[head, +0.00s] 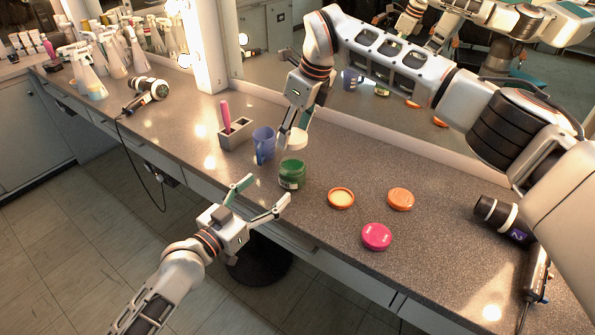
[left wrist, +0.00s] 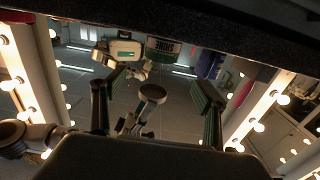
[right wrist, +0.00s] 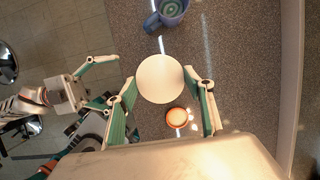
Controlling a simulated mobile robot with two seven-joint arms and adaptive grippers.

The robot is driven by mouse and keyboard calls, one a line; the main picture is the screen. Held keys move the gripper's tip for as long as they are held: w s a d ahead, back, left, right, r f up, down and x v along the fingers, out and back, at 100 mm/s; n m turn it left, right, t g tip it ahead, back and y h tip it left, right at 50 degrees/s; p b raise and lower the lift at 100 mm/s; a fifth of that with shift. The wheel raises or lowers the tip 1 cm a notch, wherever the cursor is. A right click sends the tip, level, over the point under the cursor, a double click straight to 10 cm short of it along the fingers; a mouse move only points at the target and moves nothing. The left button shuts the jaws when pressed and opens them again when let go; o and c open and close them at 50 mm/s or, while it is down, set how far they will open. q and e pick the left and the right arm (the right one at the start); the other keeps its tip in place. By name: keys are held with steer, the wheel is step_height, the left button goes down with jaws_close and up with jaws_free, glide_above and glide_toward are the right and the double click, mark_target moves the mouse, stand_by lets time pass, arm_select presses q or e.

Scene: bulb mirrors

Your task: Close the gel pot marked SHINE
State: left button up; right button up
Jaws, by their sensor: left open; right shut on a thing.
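The gel pot (head: 292,174) is a clear jar of green gel on the counter near its front edge. In the left wrist view its label (left wrist: 163,46) reads SHINE, upside down. A round white lid (head: 293,139) is held level above the pot, apart from it. My right gripper (head: 293,127) is shut on the lid's sides. In the right wrist view the lid (right wrist: 160,79) sits between the fingertips and hides the pot below. My left gripper (head: 269,190) is open at the counter's front edge, with the pot just beyond its fingertips, not gripped.
A blue mug (head: 263,143) stands close behind the pot, left of it. A grey holder (head: 234,134) with a pink-handled tool is further left. A shallow orange item (head: 341,198), an orange disc (head: 400,199) and a pink disc (head: 376,237) lie to the right. A mirror runs behind.

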arm_select(q)
steer(key=shift+a, duration=0.1)
arm_select(e)
steer(key=shift+s, duration=0.1)
arm_select(q)
steer(key=x, duration=1.2)
steer(key=c, duration=1.7)
arm_select(e)
glide_above(290, 166)
steer(key=d, duration=0.1)
steer(key=shift+s+f, duration=0.2)
steer(key=shift+f, duration=1.05)
steer(key=shift+s+f, duration=0.15)
steer(key=shift+f, duration=1.1)
steer(key=shift+d+f, duration=0.1)
steer(key=shift+f, duration=0.8)
steer(key=shift+f, duration=0.55)
